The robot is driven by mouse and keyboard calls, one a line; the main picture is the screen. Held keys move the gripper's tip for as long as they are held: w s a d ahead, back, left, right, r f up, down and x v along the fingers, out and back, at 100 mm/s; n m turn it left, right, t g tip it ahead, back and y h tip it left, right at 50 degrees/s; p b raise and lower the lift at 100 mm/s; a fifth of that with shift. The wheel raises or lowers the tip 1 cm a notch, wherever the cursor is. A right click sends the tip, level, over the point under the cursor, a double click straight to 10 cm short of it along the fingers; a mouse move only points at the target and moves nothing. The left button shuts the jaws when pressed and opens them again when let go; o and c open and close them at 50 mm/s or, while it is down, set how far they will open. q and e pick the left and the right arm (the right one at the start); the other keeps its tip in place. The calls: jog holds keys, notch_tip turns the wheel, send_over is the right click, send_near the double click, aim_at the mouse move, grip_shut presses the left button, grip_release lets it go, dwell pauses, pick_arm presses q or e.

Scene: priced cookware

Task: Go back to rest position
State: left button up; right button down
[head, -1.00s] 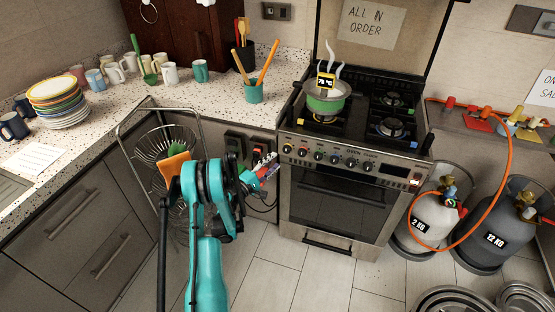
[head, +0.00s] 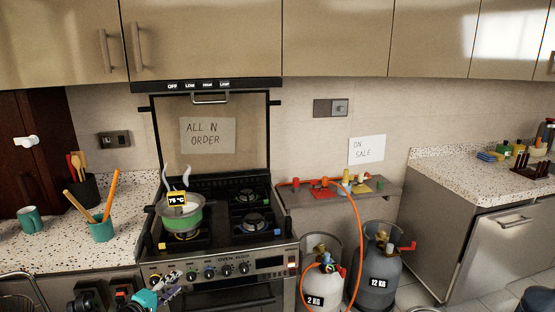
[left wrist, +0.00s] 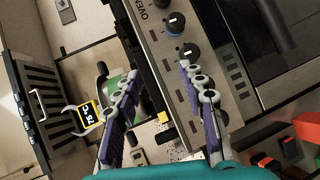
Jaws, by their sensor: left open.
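My left gripper (head: 168,288) is at the bottom of the head view, in front of the stove's knob panel. In the left wrist view its two fingers (left wrist: 158,92) are spread apart with nothing between them. The gripper looks toward the stove front, and I cannot tell whether it touches the panel. The stove (head: 222,262) carries a green pot (head: 183,219) on its left burner, with a yellow "75 °C" tag above it. My right gripper is in neither view.
Two gas cylinders (head: 378,282) stand right of the stove, with an orange hose (head: 358,240). A counter (head: 35,250) with utensil cups (head: 102,230) is at the left. Another counter (head: 432,170) is at the right. Cabinets (head: 210,40) hang above.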

pick_arm(q)
jog(key=s+d+r+m+g, duration=0.2)
jog(key=s+d+r+m, duration=0.1)
jog(key=s+d, duration=0.35)
jog(key=s+d+r+m+g, duration=0.3)
jog(key=s+d, duration=0.2)
jog(key=d, duration=0.3)
jog(key=s+d+f+m+g+y, duration=0.1)
jog(key=s+m+y, duration=0.4)
jog(key=s, duration=1.6)
jog(key=shift+d+f+m+g, duration=0.15)
jog(key=shift+d+m+g, duration=0.45)
jog(key=shift+m, duration=0.4)
